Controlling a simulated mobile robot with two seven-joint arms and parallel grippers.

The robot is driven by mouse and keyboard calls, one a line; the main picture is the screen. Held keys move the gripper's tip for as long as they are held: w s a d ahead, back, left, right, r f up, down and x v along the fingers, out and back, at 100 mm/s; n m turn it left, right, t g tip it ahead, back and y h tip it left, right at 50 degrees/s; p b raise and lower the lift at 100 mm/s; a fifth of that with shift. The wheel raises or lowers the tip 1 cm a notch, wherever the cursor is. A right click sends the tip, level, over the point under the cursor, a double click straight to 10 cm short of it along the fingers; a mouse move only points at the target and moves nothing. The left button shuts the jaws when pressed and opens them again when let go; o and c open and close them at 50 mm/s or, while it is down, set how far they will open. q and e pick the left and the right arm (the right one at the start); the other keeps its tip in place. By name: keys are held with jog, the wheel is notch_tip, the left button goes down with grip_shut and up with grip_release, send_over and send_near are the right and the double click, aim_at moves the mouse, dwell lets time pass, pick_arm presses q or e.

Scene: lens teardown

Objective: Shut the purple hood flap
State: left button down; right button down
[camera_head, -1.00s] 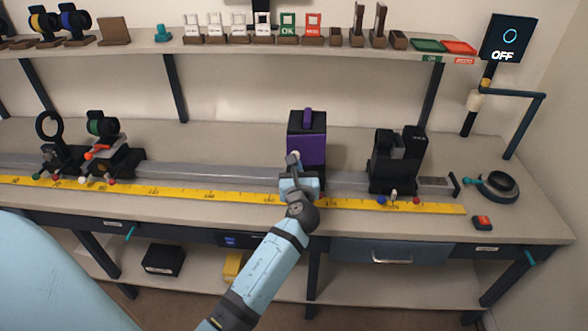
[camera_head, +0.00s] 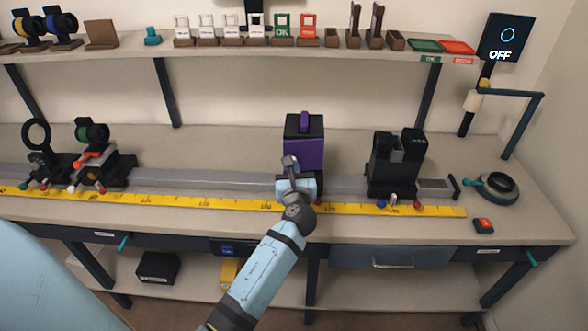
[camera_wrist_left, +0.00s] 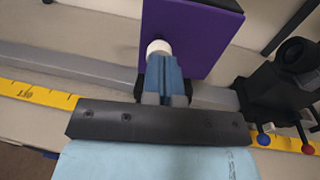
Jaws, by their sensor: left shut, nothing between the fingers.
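A black box with a purple front panel, the hood flap (camera_head: 311,153), stands on the rail at the middle of the bench. Its upper part is black, with a purple handle on top. In the left wrist view the purple flap (camera_wrist_left: 205,45) fills the top middle, with a round white knob (camera_wrist_left: 159,46) in front of its left part. My left gripper (camera_head: 289,162) is in front of the box, at the panel's lower left. It is shut and empty, its tips close to the knob (camera_wrist_left: 162,62); whether they touch is unclear. The panel's exact hinge angle is unclear. My right gripper is not in view.
A black device (camera_head: 396,165) stands on the rail to the right, with small coloured knobs before it. Lens mounts (camera_head: 92,160) stand at left. A yellow ruler (camera_head: 225,204) runs along the front. A shelf (camera_head: 230,47) spans above. Bare bench lies behind the rail.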

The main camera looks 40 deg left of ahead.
pick_arm(q)
jog(key=a+m+h+p, duration=0.1)
jog(key=a+t+h+p, duration=0.1)
jog(key=p, duration=0.1)
jog(key=shift+w+m+t, duration=0.2)
jog(key=shift+m+t, duration=0.1)
jog(key=shift+m, duration=0.1)
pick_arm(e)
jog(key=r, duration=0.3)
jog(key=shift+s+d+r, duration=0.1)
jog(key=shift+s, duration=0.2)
pick_arm(q)
jog(key=shift+p, duration=0.35)
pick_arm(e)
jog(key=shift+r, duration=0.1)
